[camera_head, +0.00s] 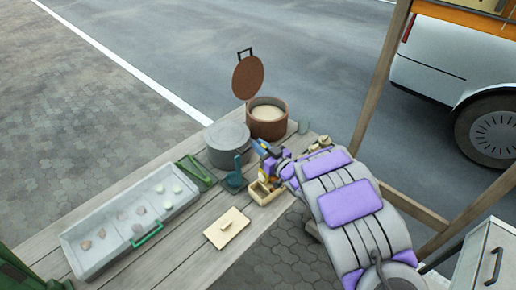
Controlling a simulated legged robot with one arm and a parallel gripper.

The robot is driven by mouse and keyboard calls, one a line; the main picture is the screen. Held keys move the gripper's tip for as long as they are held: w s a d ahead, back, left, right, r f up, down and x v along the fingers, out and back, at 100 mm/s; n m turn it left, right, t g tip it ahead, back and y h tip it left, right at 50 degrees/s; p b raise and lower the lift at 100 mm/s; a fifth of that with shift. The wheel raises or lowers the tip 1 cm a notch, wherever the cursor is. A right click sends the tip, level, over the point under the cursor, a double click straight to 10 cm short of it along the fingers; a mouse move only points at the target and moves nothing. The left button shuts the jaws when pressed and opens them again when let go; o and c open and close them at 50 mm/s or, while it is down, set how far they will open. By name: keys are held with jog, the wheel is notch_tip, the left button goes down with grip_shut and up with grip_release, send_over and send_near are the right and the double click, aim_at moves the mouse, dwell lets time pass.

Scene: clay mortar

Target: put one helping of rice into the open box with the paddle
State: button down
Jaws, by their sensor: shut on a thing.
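The brown pot (267,128) stands at the far end of the wooden table with its lid (248,77) tilted up. Pale rice (267,113) shows inside. The open box (260,194), small and light wood, sits nearer on the table; its inside is only partly visible. My gripper (261,152) is just in front of the brown pot, above and behind the box. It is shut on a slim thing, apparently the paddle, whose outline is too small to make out. My arm comes in from the lower right.
A grey round pot (227,146) stands left of the brown pot. A teal stand (234,181) is beside the box. A flat wooden lid (227,228) lies in front. A long grey tray (103,254) with several small pieces fills the left. A wooden post (380,80) rises at right.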

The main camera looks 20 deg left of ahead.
notch_tip(320, 180, down, 9)
jog(key=b, duration=0.4)
jog(key=shift+s+a+f+n+g, duration=0.2)
jog(key=shift+s+a+n+g, duration=0.1)
jog(key=shift+s+a+g, duration=0.15)
jog(key=shift+a, duration=0.1)
dwell(0.5)
jog(key=shift+f+b, duration=0.3)
jog(key=shift+f, duration=0.15)
dwell(0.4)
dwell(0.5)
